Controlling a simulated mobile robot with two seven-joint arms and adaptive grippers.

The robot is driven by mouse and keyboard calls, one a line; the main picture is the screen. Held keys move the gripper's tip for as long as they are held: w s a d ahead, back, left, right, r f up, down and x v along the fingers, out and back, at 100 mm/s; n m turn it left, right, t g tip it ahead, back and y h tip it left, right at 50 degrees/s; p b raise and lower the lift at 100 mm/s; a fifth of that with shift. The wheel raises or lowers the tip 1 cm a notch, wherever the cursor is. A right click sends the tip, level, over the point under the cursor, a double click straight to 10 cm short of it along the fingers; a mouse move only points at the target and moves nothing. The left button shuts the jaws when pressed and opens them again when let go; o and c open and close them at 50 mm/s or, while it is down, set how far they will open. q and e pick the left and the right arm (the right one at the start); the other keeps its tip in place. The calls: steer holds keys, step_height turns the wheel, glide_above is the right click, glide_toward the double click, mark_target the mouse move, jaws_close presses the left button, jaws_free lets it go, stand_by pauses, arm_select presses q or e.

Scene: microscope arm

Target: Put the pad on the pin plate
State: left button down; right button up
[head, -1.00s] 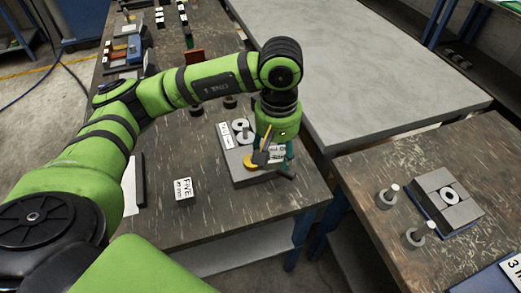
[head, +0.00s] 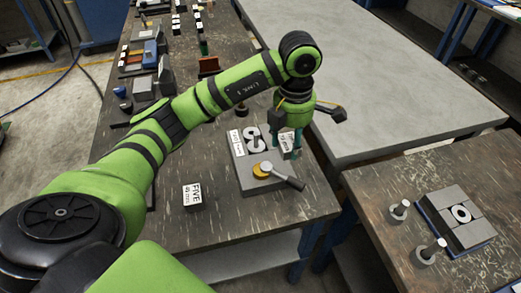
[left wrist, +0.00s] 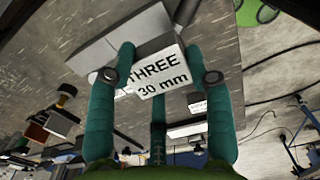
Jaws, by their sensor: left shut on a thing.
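My left gripper (head: 287,146) is shut on a small block with a white "THREE 30 mm" label (left wrist: 155,75), seen between its teal fingers in the left wrist view. In the head view the fingers partly hide this block; whether it touches anything below is unclear. A grey plate (head: 248,186), which may be the pin plate, lies under and beside the gripper. It carries pale rings (head: 252,139), a short dark pin, a label and an orange disc (head: 262,170) with a dark lever. I cannot tell for sure which thing is the pad. My right gripper is out of view.
A block labelled "FIVE" (head: 193,196) stands left of the plate. On the right table a blue-edged fixture (head: 459,215) holds grey blocks and a white ring, beside two pins on round bases (head: 399,211). Other parts stand at the back of the left table. The grey tabletop (head: 390,80) is clear.

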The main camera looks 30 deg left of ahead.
arm_select(q)
steer(key=p, duration=0.2)
glide_above(260, 157)
steer(key=f, duration=0.4)
steer(key=shift+d+f, duration=0.35)
steer(key=shift+w+a+f, duration=0.1)
steer(key=shift+a+f, duration=0.3)
step_height(260, 157, down, 4)
steer(key=shift+r+p, duration=0.15)
steer(key=shift+p, duration=0.65)
steer(key=shift+s, duration=0.2)
steer(key=shift+s+d+f+b, duration=0.1)
steer(key=shift+f+b, duration=0.25)
steer(key=shift+f, duration=0.15)
steer(key=shift+s+d+f+b, duration=0.1)
steer(key=shift+s+f+b, duration=0.1)
steer(key=shift+f+b, duration=0.15)
steer(key=c, duration=0.8)
jaws_free()
steer(key=shift+w+f, duration=0.2)
steer(key=shift+w, duration=0.15)
steer(key=shift+r, duration=0.2)
